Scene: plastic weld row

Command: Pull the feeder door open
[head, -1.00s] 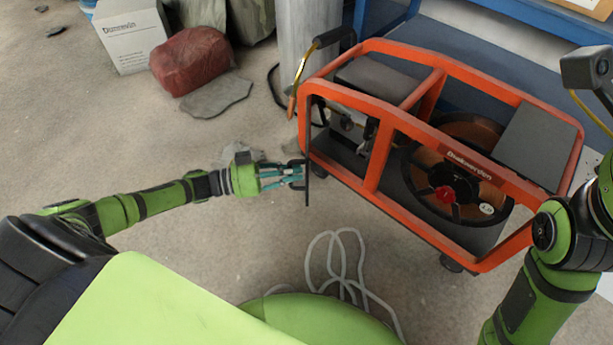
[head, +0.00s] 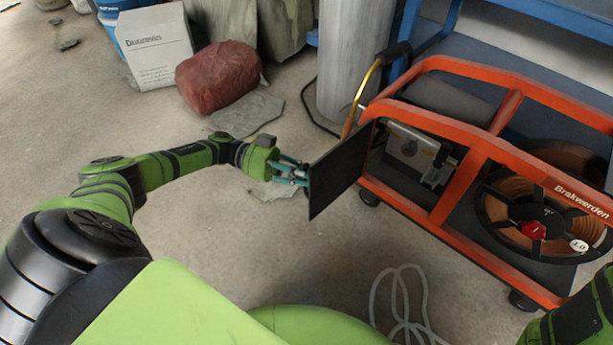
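The feeder door is a flat dark panel (head: 341,168) standing out from the left end of the orange-framed feeder (head: 450,200). It is swung open, and its inner face shows. My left gripper (head: 303,174) is at the door's outer side near its free edge. Its teal fingers appear closed on the door's handle, which is mostly hidden by the fingers and the panel. Inside the open end a grey metal mechanism (head: 412,150) shows. My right gripper is out of view; only part of that arm shows at the lower right.
A wire spool (head: 540,215) with a red hub sits inside the frame. A pale cable (head: 402,305) lies coiled on the floor in front. A grey column (head: 350,60) stands behind the door. A red sack (head: 218,76) and white box (head: 155,45) stand at the back left.

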